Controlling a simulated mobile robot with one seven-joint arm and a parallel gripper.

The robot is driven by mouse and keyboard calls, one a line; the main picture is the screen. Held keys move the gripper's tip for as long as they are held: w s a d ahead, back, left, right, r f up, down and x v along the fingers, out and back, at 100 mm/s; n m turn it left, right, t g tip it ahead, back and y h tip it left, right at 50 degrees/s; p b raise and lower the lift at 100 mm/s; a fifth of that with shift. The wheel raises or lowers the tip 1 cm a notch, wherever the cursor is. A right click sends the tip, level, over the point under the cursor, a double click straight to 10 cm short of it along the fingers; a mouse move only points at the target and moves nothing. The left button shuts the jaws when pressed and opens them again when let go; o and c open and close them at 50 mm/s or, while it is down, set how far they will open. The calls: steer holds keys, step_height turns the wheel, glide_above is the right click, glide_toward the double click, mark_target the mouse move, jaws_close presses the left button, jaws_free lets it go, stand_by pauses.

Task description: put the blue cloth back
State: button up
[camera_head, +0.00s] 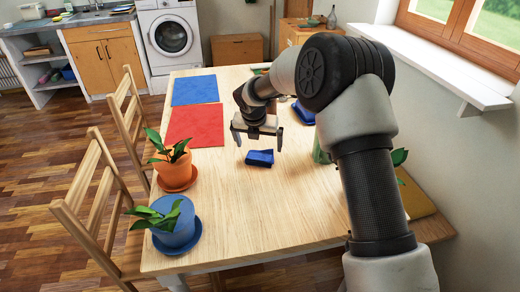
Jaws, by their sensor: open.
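A folded dark blue cloth (260,158) lies on the bare wood of the table (240,215). My gripper (259,139) is open, pointing down, with its two fingers apart. In the picture the gripper shows just above and behind the cloth; nothing shows between its fingers. I cannot tell its exact height above the table. A flat blue mat (194,90) and a flat red mat (195,125) lie at the table's left side. Another dark blue item (304,112) lies right of the gripper, partly hidden by my arm.
An orange pot (173,171) and a blue pot (175,226), both with plants, stand on saucers along the left edge. A greenish object (320,152) is partly behind my arm. Wooden chairs (92,205) stand at the left. The table's front middle is clear.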

steer(key=s+d+r+m, duration=0.8)
steer(key=s+r+m, duration=0.15)
steer(key=r, duration=0.25)
steer(key=s+d+r+m, duration=0.7)
steer(key=s+r+m, duration=0.2)
steer(key=s+r, duration=0.15)
steer(key=s+d+r+m+t, duration=0.1)
steer(key=s+d+m, duration=0.2)
steer(key=s+m, duration=0.6)
steer(key=s+d+m, duration=0.2)
steer(key=s+m, duration=0.5)
steer(key=s, duration=0.3)
step_height(320, 180, up, 13)
steer(key=p, duration=1.3)
steer(key=shift+s+d+y, duration=0.15)
steer(key=shift+y, duration=0.15)
steer(key=shift+r, duration=0.1)
